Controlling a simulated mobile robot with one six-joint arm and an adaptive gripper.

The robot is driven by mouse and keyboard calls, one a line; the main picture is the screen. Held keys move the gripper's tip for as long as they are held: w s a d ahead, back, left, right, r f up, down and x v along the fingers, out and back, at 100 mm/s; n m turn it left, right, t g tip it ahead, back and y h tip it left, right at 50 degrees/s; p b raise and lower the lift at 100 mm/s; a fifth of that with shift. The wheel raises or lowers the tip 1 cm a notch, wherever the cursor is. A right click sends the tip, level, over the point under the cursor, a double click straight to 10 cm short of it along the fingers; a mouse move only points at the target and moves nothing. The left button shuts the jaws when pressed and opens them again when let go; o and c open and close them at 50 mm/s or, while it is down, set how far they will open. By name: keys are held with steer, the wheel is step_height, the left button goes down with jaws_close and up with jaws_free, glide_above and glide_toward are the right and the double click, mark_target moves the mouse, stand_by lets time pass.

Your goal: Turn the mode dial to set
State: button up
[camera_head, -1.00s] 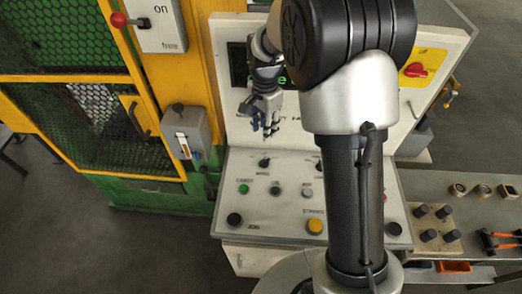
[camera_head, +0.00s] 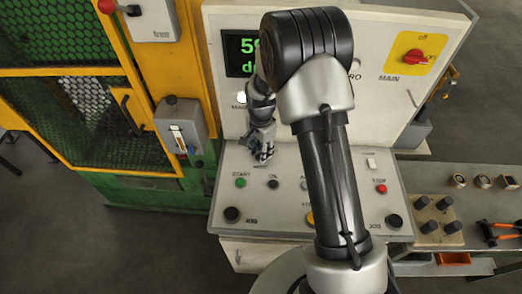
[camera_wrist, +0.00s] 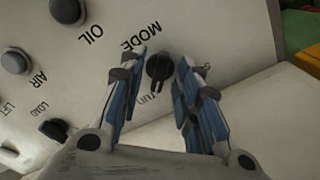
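The mode dial (camera_wrist: 159,68) is a small black knob with a pointer ridge, on the light sloped console face below the word MODE in the wrist view. My gripper (camera_wrist: 161,63) is open, with one blue-padded finger on each side of the dial. Narrow gaps seem to show between the fingertips and the knob; contact is not clear. In the head view my gripper (camera_head: 262,155) is low over the console's upper left, where it hides the dial. Part of the lettering below the dial is covered by the fingers, so its setting is hard to read.
The OIL knob (camera_wrist: 67,10) and AIR knob (camera_wrist: 14,61) are near the dial. The green start button (camera_head: 240,182) and black jog button (camera_head: 232,214) lie below my gripper. An upright panel with a green-digit display (camera_head: 241,54) stands behind.

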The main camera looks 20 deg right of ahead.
steer(key=shift+c, duration=0.5)
jaws_close()
steer(key=n, duration=0.4)
steer(key=shift+n, duration=0.4)
steer(key=n, duration=0.4)
steer(key=shift+n+b, duration=0.3)
steer(key=shift+b, duration=0.05)
steer(key=n, duration=0.4)
steer(key=shift+n, duration=2.2)
